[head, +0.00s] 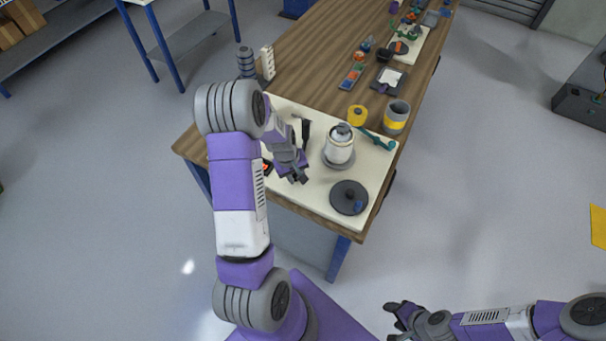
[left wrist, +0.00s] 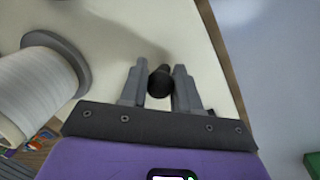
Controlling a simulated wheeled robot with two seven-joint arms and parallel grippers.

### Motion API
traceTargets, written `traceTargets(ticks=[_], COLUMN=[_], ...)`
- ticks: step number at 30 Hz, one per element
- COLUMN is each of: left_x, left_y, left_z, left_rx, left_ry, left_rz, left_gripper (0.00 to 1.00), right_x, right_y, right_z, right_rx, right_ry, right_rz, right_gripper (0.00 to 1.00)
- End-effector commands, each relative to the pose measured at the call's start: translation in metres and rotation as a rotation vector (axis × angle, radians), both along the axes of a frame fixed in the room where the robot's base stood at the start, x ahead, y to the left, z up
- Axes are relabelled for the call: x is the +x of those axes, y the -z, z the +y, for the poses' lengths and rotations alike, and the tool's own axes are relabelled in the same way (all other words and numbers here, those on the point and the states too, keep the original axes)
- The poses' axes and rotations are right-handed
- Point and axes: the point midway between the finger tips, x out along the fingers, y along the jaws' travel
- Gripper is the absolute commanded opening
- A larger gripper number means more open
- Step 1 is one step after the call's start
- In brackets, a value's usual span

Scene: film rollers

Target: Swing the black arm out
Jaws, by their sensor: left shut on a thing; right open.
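My left gripper (head: 294,175) reaches over the white mat from the left in the head view. In the left wrist view its two fingers (left wrist: 159,88) are closed around a dark round knob (left wrist: 160,80), which looks like an end of the black arm. The rest of what it holds is hidden. A black bar (head: 304,129) shows behind the gripper; I cannot tell whether it joins the knob. A white roll (head: 339,147) on a grey base stands right of the gripper, and also shows in the left wrist view (left wrist: 36,92). My right gripper (head: 400,313) is open and empty, away from the table.
A yellow spool (head: 357,115), a grey-and-yellow cup (head: 396,117) and a teal tool (head: 377,140) are behind the roll. The wooden table (head: 314,60) holds more items farther back.

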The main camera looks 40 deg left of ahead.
Motion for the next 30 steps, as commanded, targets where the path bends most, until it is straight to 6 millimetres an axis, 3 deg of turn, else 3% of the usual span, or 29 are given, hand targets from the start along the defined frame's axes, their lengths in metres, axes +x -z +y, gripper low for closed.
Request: traceTargets(ticks=[10, 11, 15, 24, 30], left_x=[0.001, 0.001, 0.001, 0.0, -0.003], left_y=[0.0, 0.0, 0.0, -0.002, -0.029], left_z=[-0.001, -0.001, -0.001, 0.0, 0.003], left_rx=[-0.002, -0.002, -0.001, -0.001, 0.002], left_ry=[-0.007, -0.007, -0.006, -0.004, -0.006], left_rz=[0.0, 0.0, 0.0, 0.0, -0.003], left_gripper=[0.0, 0.33, 0.54, 0.54, 0.54], right_x=[0.0, 0.0, 0.0, 0.0, 0.0], right_y=[0.0, 0.0, 0.0, 0.0, -0.005], right_z=[0.0, 0.0, 0.0, 0.0, 0.0], right_rx=[0.0, 0.0, 0.0, 0.0, 0.0], right_ry=[0.0, 0.0, 0.0, 0.0, 0.0], right_rz=[0.0, 0.0, 0.0, 0.0, 0.0], right_gripper=[0.54, 0.54, 0.54, 0.54, 0.54])
